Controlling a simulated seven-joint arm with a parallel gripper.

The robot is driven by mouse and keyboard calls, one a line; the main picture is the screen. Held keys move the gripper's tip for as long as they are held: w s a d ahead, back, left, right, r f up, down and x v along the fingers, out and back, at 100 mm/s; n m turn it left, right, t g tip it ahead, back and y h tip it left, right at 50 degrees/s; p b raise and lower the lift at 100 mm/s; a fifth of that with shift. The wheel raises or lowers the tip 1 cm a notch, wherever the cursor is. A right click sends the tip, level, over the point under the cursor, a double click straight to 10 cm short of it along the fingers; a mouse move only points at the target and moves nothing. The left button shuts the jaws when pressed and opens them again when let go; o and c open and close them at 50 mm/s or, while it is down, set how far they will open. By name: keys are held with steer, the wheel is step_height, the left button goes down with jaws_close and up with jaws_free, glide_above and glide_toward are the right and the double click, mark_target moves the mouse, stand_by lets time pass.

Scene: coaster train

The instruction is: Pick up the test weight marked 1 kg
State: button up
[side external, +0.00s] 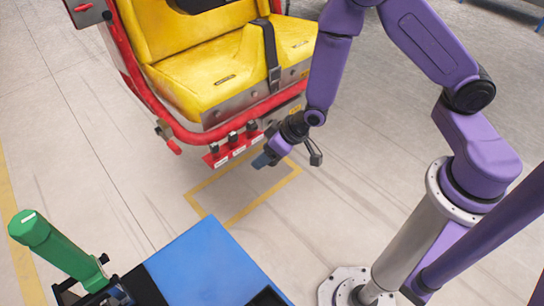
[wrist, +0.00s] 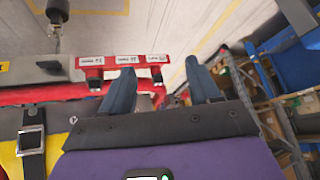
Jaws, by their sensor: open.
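Three small black weights stand in a row on a red rack (side external: 218,162) at the front of the yellow seat, at left (side external: 214,147), middle (side external: 232,137) and right (side external: 251,126). Each has a white label in front, too small to read in either view, so I cannot tell which is 1 kg. My gripper (side external: 264,160) is open and empty, just right of the rack. In the wrist view my gripper's blue fingers (wrist: 160,66) are spread; the left finger partly covers the rack (wrist: 112,69), and the right finger is over floor.
The yellow seat (side external: 205,85) with its red tubular frame (side external: 165,115) stands behind the rack. A green-handled lever (side external: 60,245) and a blue panel (side external: 205,268) are at the front left. Shelving (wrist: 265,85) shows at right in the wrist view. The yellow-marked floor (side external: 240,195) is clear.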

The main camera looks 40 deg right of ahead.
steer(key=w+d+f+m+t, duration=0.2)
steer(key=w+d+f, duration=0.2)
steer(key=f, duration=0.3)
steer(key=s+d+f+m+t+h, duration=0.1)
steer(key=s+d+f+t+h, duration=0.15)
steer(key=d+f, duration=0.35)
steer(key=s+d+f+m+t+h, duration=0.1)
steer(key=s+d+f+t, duration=0.15)
steer(key=d, duration=0.55)
steer(key=shift+t, duration=0.3)
steer(key=x, duration=1.8)
steer(key=shift+w+f, duration=0.1)
jaws_close()
steer(key=shift+w, duration=0.1)
